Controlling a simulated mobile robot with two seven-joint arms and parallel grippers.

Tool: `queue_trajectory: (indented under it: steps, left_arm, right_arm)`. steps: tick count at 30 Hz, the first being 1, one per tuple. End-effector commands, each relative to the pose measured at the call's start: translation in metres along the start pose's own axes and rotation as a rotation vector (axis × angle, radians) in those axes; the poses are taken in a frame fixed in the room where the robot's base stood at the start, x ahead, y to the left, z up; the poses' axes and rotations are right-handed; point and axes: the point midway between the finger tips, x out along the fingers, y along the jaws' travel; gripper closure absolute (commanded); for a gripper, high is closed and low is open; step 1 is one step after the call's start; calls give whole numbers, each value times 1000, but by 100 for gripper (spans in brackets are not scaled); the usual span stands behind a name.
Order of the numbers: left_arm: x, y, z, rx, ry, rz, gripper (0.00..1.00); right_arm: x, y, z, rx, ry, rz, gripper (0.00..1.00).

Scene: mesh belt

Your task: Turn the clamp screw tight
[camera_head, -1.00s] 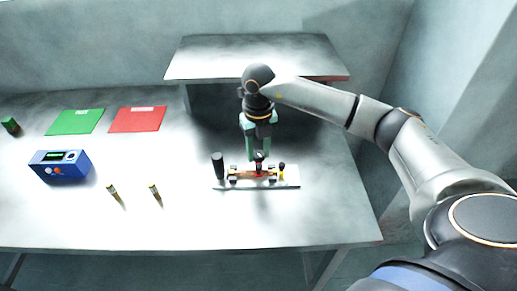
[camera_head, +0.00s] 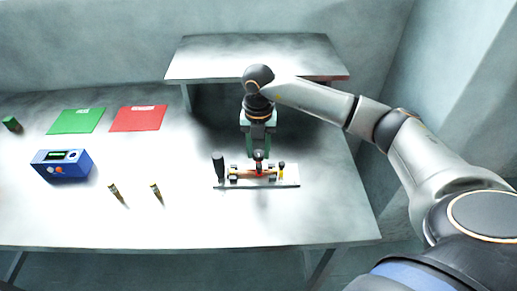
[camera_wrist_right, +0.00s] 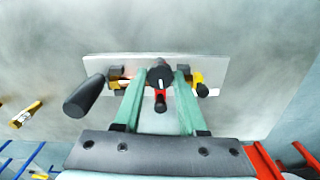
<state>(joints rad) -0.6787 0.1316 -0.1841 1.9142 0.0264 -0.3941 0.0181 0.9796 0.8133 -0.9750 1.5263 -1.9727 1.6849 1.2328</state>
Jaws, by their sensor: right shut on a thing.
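The clamp screw (camera_wrist_right: 160,76) has a dark round knob with a pale mark and stands at the middle of a light fixture plate (camera_head: 290,184). My right gripper (camera_head: 258,156) comes straight down over the fixture from above. In the right wrist view its two green fingers (camera_wrist_right: 158,80) sit on either side of the knob, shut on it. A red part (camera_wrist_right: 160,98) shows just below the knob. A brass-coloured piece (camera_head: 245,173) lies along the fixture, partly hidden by the gripper. My left gripper is not in view.
A black upright handle (camera_head: 218,167) stands at the fixture's left end, a yellow and black piece (camera_head: 281,171) at its right. Two brass-and-dark rods (camera_head: 116,193) (camera_head: 156,191), a blue meter box (camera_head: 61,165), a green mat (camera_head: 76,121) and a red mat (camera_head: 138,119) lie left. A raised shelf (camera_head: 200,63) stands behind.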

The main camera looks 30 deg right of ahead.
Motion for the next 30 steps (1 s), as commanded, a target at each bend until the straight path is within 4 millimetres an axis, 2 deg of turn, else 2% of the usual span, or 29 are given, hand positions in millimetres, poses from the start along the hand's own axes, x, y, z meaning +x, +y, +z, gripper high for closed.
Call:
queue_trajectory:
  steps: [7,8,15,25,30]
  left_arm:
    - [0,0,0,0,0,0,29]
    - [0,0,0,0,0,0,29]
    - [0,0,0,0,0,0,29]
    - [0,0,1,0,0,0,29]
    - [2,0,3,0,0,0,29]
  right_arm:
    - [-1,1,0,-1,-2,3,100]
    - [-1,1,0,-1,-2,3,56]
    - [-1,0,0,-2,-1,2,29]
    - [-4,0,0,-2,-1,2,29]
    - [-29,0,1,-3,-4,3,29]
